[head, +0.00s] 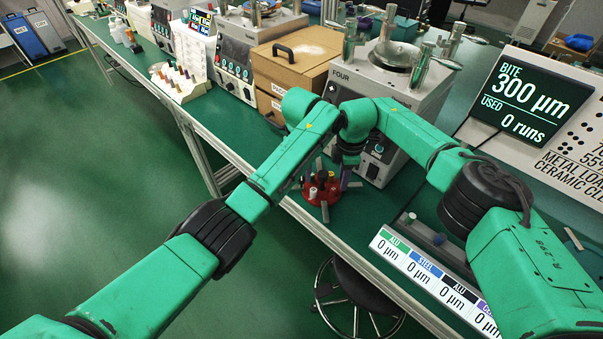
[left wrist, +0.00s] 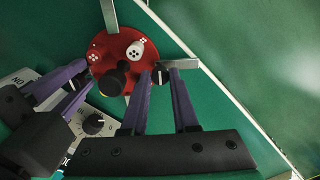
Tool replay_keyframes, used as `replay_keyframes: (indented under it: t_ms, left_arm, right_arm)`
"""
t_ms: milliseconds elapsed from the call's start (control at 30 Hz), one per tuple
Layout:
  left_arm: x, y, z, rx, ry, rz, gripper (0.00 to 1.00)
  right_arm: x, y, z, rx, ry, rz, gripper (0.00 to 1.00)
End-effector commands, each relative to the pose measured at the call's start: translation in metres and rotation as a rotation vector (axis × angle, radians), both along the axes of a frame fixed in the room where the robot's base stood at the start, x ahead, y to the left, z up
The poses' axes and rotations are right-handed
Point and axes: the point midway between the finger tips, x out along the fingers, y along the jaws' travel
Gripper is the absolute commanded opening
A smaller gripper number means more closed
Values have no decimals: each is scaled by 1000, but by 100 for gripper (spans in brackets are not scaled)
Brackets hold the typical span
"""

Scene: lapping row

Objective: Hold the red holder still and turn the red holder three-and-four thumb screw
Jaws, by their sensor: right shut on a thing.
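The red holder (head: 322,190) is a round red disc on the green bench, with grey tabs at its edge. In the left wrist view the red holder (left wrist: 122,43) carries white dotted pieces (left wrist: 135,50) and a large black knob (left wrist: 114,80). My left gripper (left wrist: 163,72) is open, its purple fingers either side of a small black thumb screw (left wrist: 160,76) with a white line, at the holder's rim. My right gripper (head: 346,177) is shut at the holder's other side. It also enters the left wrist view (left wrist: 80,78) from the left. Its exact contact is hidden.
A grey lapping machine (head: 375,100) stands just behind the holder. Brown boxes (head: 290,65) are to its left. A labelled rack (head: 425,270) lies to the right, and a dark stool (head: 360,285) stands below the bench's front edge. The bench edge runs close to the holder.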

Motion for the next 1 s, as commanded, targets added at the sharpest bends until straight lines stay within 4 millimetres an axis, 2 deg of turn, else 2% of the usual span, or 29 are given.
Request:
replay_keyframes:
  t_ms: [33, 67, 433, 567, 733, 900, 1000]
  left_arm:
    - [0, 0, 1, -1, -2, -1, 49]
    - [0, 0, 1, -1, -1, -1, 56]
    - [1, 0, 6, -1, -2, -1, 56]
    - [1, 0, 29, -2, -4, -1, 56]
    - [2, 0, 80, 0, -7, -1, 56]
    - [3, 2, 107, 4, -11, -1, 56]
    - [2, 1, 116, 2, -7, -1, 56]
  right_arm:
    - [0, 1, 0, 1, 1, 1, 0]
    - [0, 1, 0, 1, 1, 1, 0]
    - [0, 1, 0, 1, 1, 0, 0]
    - [0, 0, 0, 1, 0, 0, 0]
    - [0, 0, 0, 2, 0, 0, 0]
    - [0, 0, 0, 1, 0, 0, 0]
    - [0, 0, 0, 2, -1, 0, 0]
